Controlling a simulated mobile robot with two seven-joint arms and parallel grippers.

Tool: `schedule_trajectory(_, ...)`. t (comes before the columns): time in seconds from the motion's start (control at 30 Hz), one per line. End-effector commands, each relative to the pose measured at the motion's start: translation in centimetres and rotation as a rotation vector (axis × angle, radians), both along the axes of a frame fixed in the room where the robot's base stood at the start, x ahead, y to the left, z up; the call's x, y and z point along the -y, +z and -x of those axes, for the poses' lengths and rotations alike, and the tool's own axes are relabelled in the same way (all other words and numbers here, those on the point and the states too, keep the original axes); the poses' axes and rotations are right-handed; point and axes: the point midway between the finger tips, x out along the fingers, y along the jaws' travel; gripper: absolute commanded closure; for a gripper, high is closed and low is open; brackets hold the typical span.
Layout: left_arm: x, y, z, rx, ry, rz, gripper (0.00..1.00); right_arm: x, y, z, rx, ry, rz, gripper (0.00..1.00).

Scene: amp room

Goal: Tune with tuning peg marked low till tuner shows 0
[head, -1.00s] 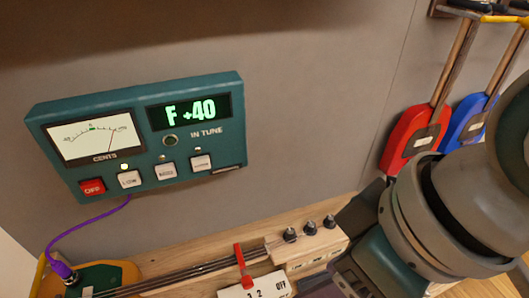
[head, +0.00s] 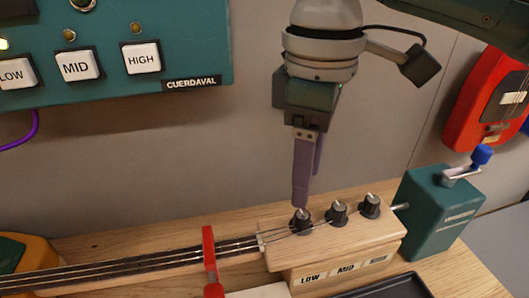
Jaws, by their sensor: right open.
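The wooden headstock (head: 290,244) carries three dark pegs in a row, with LOW, MID and a third, blurred label on its front. The leftmost peg (head: 301,222), nearest the LOW label, is right under my right gripper (head: 302,204). The gripper points down with its purple fingers, one partly behind the other. It is open; I cannot tell if its fingertips touch the peg or straddle it. The middle peg (head: 337,213) and right peg (head: 369,206) stand clear. The tuner (head: 190,60) shows only its lower part; its readout is out of view. My left gripper is not in view.
The tuner's LOW button (head: 14,73) has a lit lamp above it. A red lever (head: 211,262) stands across the strings (head: 140,262). A green box with a blue-knobbed crank (head: 440,212) stands right of the pegs. A red instrument (head: 487,100) hangs at right.

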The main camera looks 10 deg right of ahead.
Motion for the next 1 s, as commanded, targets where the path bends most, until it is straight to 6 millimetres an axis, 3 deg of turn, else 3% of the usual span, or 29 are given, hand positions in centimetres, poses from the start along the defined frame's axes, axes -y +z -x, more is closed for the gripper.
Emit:
schedule_trajectory(0.1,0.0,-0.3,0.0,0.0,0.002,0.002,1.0,0.0,-2.6,0.1,-0.003,-0.001,0.001,0.41)
schedule_trajectory(0.33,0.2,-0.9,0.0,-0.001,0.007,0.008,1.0,0.1,-6.2,-0.1,-0.001,-0.001,0.002,0.41)
schedule_trajectory(0.73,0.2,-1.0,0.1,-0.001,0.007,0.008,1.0,0.0,-7.2,-0.1,0.003,0.001,-0.001,0.41)
schedule_trajectory(1.0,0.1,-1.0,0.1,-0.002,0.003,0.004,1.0,0.1,-7.1,-0.1,0.002,0.001,0.0,0.7)
